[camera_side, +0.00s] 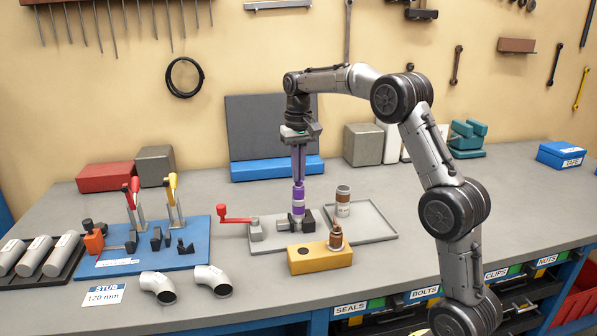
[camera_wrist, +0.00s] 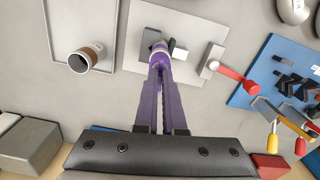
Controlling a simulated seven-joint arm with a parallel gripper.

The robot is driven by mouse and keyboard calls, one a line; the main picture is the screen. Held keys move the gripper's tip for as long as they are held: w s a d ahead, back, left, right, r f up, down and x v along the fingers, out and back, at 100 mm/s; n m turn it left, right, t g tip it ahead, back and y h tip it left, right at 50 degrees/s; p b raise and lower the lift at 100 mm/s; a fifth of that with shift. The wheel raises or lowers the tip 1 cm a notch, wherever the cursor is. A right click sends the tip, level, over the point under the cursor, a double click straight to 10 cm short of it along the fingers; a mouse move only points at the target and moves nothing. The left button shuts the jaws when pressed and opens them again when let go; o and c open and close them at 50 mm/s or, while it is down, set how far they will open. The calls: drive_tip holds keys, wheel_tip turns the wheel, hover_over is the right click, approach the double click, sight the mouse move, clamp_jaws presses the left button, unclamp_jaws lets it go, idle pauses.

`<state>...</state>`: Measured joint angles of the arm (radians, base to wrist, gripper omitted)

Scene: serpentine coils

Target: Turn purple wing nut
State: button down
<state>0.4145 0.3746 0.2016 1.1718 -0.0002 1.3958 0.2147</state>
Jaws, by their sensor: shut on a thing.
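The purple wing nut (camera_side: 298,197) sits on an upright piece with a pale band, standing between the dark jaws of a small vise (camera_side: 284,221). In the wrist view the purple part (camera_wrist: 160,62) shows at the tips of my fingers. My gripper (camera_side: 298,183) points straight down from above, its long purple fingers close together and shut on the wing nut. The fingertips (camera_wrist: 159,72) hide part of the nut, and its wings cannot be made out clearly. The vise has a red handle (camera_side: 236,220) on its left.
A grey tray (camera_side: 385,232) right of the vise holds a brown-banded cylinder (camera_side: 343,193). A yellow block (camera_side: 306,262) with a copper-coloured fitting (camera_side: 336,238) stands in front. A blue board (camera_side: 200,258) with upright toggle clamps lies left. Bare bench lies right of the tray.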

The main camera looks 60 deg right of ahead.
drive_tip(key=shift+r, duration=0.25)
drive_tip(key=c, duration=1)
unclamp_jaws()
drive_tip(key=shift+f, duration=0.1)
wheel_tip(320, 180, up, 14)
drive_tip(key=shift+f, duration=0.1)
